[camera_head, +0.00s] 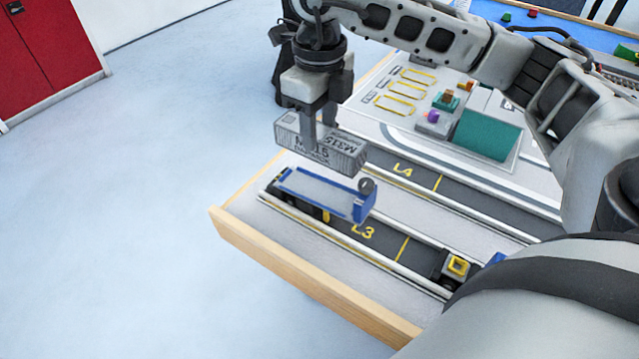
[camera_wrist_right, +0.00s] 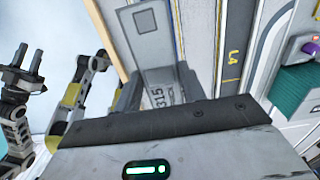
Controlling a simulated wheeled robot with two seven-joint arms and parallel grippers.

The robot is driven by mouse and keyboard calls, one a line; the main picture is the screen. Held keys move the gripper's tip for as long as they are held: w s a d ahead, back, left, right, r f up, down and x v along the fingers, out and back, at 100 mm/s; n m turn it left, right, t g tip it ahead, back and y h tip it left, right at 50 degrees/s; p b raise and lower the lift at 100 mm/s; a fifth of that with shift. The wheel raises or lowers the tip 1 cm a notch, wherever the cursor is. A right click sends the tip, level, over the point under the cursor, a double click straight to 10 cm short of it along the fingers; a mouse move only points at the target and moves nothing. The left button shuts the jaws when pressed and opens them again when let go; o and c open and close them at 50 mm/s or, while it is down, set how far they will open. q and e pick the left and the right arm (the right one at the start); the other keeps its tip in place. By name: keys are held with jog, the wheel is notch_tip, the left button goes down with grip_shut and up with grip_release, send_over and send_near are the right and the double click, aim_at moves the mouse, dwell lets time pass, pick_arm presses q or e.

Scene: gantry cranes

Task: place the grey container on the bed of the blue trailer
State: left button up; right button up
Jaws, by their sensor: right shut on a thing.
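The grey container (camera_head: 318,150), marked M315, hangs level between the fingers of my right gripper (camera_head: 319,122). In the right wrist view its grey top (camera_wrist_right: 150,60) shows between the fingers. The blue trailer (camera_head: 325,193), with a grey bed and blue ends, stands in lane L3. The container is above and slightly behind the bed in the head view, with a visible gap between them. I cannot make out the trailer in the wrist view.
Lane L4 (camera_head: 403,170) runs behind L3, divided by white rails. A small dark and yellow vehicle (camera_head: 456,268) stands at the right in L3. A teal block (camera_head: 487,134) sits on the board behind. The wooden table edge (camera_head: 310,285) is in front.

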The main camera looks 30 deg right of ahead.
notch_tip(320, 180, down, 10)
jog(key=shift+r, duration=0.2)
jog(key=o, duration=1.1)
jog(key=shift+c, duration=0.2)
notch_tip(320, 180, up, 12)
jog(key=shift+r, duration=0.1)
